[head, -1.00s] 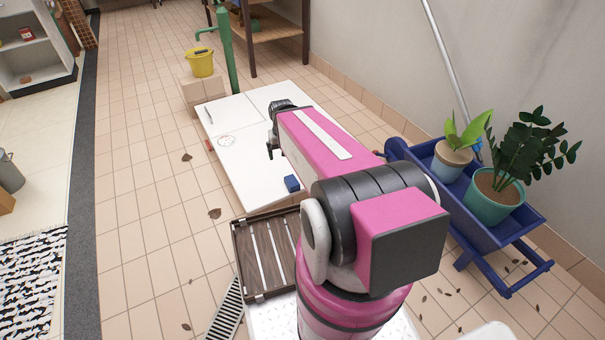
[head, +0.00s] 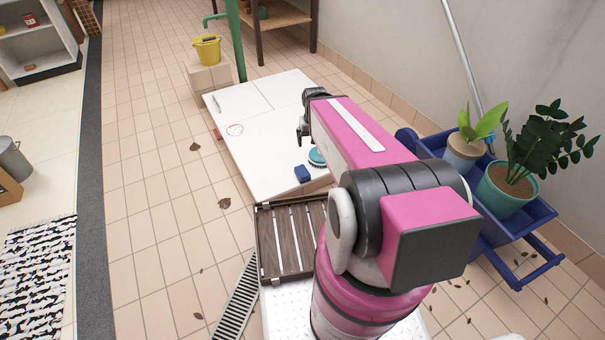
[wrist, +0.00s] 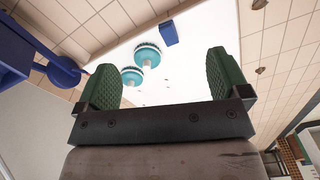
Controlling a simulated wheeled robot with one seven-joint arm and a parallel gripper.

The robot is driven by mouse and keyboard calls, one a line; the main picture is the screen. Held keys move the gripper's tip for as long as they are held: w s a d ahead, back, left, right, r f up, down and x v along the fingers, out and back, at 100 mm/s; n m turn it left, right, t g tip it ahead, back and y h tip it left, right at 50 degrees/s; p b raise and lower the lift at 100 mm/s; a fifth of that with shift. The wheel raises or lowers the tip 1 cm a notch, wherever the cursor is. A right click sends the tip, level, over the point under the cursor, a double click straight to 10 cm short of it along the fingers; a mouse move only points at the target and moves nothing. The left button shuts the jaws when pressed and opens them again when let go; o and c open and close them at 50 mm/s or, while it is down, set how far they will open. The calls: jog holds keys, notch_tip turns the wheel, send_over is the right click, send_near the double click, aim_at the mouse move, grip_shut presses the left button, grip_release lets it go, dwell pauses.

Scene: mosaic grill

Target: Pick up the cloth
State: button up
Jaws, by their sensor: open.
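No cloth is clearly recognisable. A small dark blue block-like item (head: 302,173) lies on the white surface (head: 250,165); I cannot tell whether it is a folded cloth. It also shows in the wrist view (wrist: 169,33). My gripper (head: 305,130) is above the white surface. In the wrist view my gripper (wrist: 163,68) is open with green pads apart and nothing held. The blue item is beyond the fingertips.
Two teal round brush-like items (wrist: 147,55) (wrist: 131,76) lie near the blue item. A brown slatted crate (head: 262,245) stands at the near edge. A blue planter cart (head: 525,212) with plants is at right. Tiled floor at left (head: 150,180) is mostly clear.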

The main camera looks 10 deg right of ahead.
jog(key=shift+o, duration=0.5)
jog(key=n, duration=0.2)
send_over(303, 171)
notch_tip(303, 171, down, 32)
jog(key=shift+r, duration=0.1)
jog(key=shift+n, duration=0.3)
notch_tip(303, 171, down, 11)
jog(key=shift+w+a+f, duration=0.1)
jog(key=c, duration=1.1)
jog(key=shift+r, duration=0.25)
notch_tip(303, 171, up, 4)
jog(key=shift+f, duration=0.1)
jog(key=s+a+r, duration=0.2)
jog(key=a, duration=0.1)
jog(key=s+a+r, duration=0.2)
jog(key=a, duration=0.1)
jog(key=s+a+r, duration=0.2)
jog(key=a+r, duration=0.1)
jog(key=a, duration=0.1)
